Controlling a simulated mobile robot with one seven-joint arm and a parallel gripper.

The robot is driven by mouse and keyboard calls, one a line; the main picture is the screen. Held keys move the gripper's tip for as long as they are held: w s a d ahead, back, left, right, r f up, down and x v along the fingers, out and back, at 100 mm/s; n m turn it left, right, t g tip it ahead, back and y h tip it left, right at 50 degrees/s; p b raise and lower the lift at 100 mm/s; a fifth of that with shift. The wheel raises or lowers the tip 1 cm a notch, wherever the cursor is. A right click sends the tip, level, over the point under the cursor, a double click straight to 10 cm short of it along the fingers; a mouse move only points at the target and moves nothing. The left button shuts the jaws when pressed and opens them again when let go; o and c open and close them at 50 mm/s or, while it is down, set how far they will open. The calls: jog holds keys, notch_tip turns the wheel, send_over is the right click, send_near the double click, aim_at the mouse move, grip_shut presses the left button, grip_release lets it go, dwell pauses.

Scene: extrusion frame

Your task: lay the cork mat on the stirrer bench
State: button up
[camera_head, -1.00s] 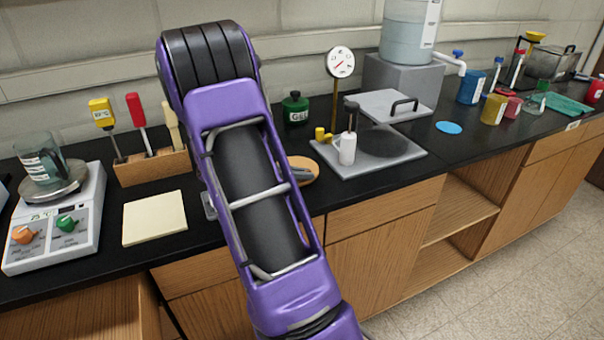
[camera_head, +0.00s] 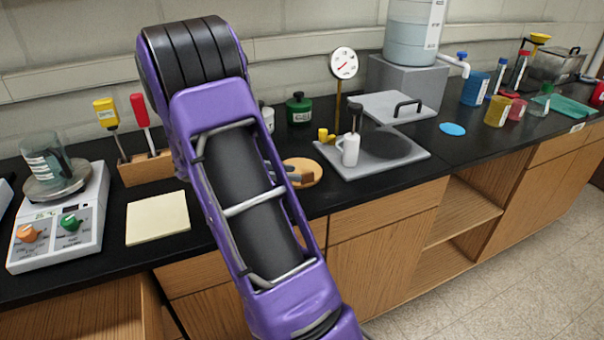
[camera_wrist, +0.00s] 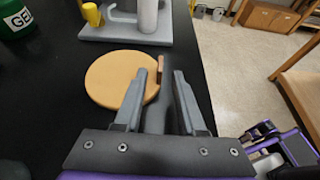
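The round tan cork mat (camera_head: 306,171) lies on the black bench top, left of a grey tray. A small brown upright piece stands at its right edge in the wrist view. My gripper (camera_wrist: 160,72) is open over the mat's right edge, its fingers on either side of the brown piece; I cannot tell if they touch it. The mat (camera_wrist: 115,77) is partly hidden by the left finger. A white stirrer (camera_head: 62,222) with orange and green knobs and a beaker on top stands on the bench at far left.
A green jar (camera_head: 298,108) stands behind the mat. A cream pad (camera_head: 157,218) lies right of the stirrer, below a wooden tool rack (camera_head: 143,170). The bench's front edge is close to the mat.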

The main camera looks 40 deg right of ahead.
jog(key=v, duration=0.6)
jog(key=shift+w+a+r, duration=0.1)
jog(key=shift+a+r, duration=0.1)
jog(key=shift+a, duration=0.15)
